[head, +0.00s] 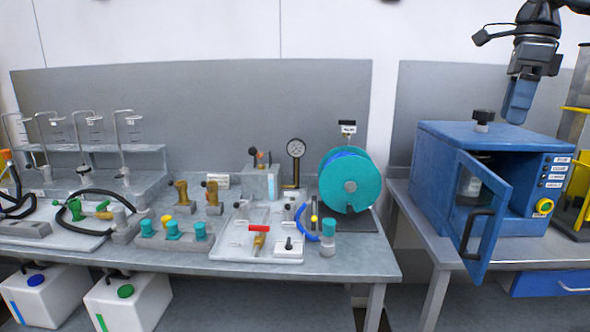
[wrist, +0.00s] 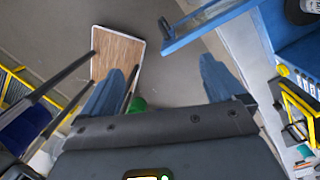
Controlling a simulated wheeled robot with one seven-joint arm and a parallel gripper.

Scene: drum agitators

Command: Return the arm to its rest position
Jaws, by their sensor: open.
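My arm (head: 535,50) hangs in from the top right of the head view. My gripper (head: 517,108) points down, with its blue fingers in front of or above the right part of the blue cabinet (head: 470,134); the depth gap is hard to judge. In the wrist view my gripper (wrist: 158,80) has its two blue fingers wide apart with nothing between them but floor. The cabinet's door (head: 484,215) stands open, and a container (head: 470,182) shows inside through its window. A blue edge, likely that door (wrist: 205,25), crosses the top of the wrist view.
A yellow-framed stand (head: 575,150) is close right of the cabinet. A grey bench (head: 270,262) with valves, a gauge (head: 295,150) and a teal reel (head: 350,187) fills the left. A wood-topped item (wrist: 118,55) lies below in the wrist view, beside open floor.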

